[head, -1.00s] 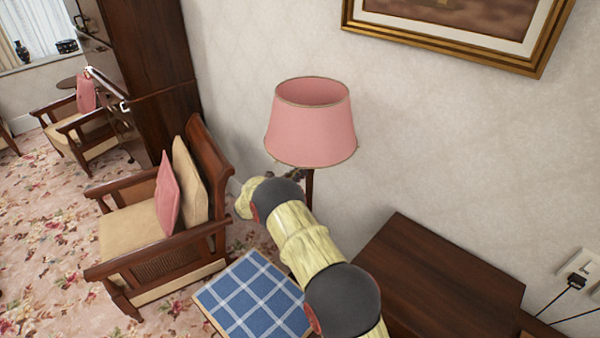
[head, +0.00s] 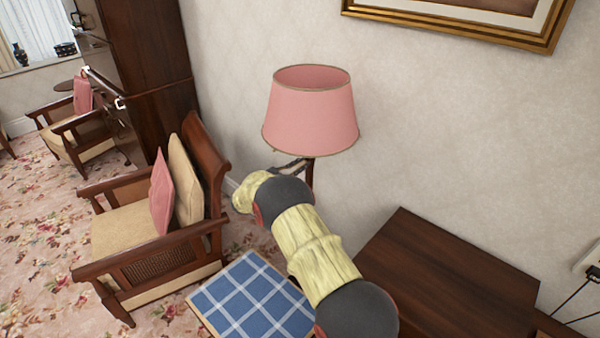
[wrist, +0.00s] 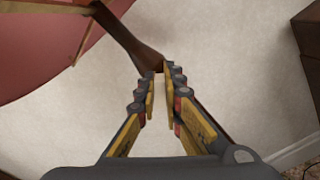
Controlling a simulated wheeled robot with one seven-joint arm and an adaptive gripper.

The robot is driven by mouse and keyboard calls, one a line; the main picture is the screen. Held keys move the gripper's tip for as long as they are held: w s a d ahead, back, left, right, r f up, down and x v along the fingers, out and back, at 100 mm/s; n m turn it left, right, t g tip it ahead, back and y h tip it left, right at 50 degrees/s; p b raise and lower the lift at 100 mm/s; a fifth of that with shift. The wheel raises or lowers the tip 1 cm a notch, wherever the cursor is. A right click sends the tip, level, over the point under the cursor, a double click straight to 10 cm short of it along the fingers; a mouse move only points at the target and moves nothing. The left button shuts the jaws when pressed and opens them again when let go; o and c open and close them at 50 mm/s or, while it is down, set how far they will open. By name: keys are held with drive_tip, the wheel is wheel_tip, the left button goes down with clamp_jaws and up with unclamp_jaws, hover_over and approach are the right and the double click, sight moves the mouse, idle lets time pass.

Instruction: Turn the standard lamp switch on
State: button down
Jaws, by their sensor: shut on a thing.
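The standard lamp, with a pink shade (head: 310,112) on a dark wooden stem (head: 309,175), stands near the wall in the head view. My gripper (head: 302,164) is just below the shade's lower rim, at the upper stem. In the wrist view, the shade (wrist: 35,50) fills the upper left and the brown stem (wrist: 135,45) runs down to my gripper's fingertips (wrist: 163,72). The fingers are close together with a narrow gap, and are shut on the lamp at the stem. The switch itself cannot be made out. My arm hides the lower stem in the head view.
A wooden armchair (head: 120,265) with cushions stands left of the lamp. A blue plaid-topped stool (head: 250,298) is in front, below my arm. A dark wooden cabinet (head: 440,275) is at right. A gilt-framed picture (head: 470,25) hangs above. Patterned carpet is free at left.

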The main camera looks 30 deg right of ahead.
drive_tip(key=m+b, duration=0.2)
drive_tip(key=b, duration=0.1)
drive_tip(key=f+m+b, duration=0.1)
drive_tip(key=m+b, duration=0.2)
drive_tip(key=shift+s+m+b, duration=0.15)
drive_tip(key=shift+m+b, duration=0.15)
drive_tip(key=shift+b, duration=0.1)
drive_tip(key=m+b, duration=0.4)
drive_tip(key=shift+r+b, duration=0.1)
drive_tip(key=shift+b, duration=0.2)
drive_tip(key=shift+m, duration=0.3)
drive_tip(key=c, duration=1.9)
unclamp_jaws()
drive_tip(key=v, duration=1.2)
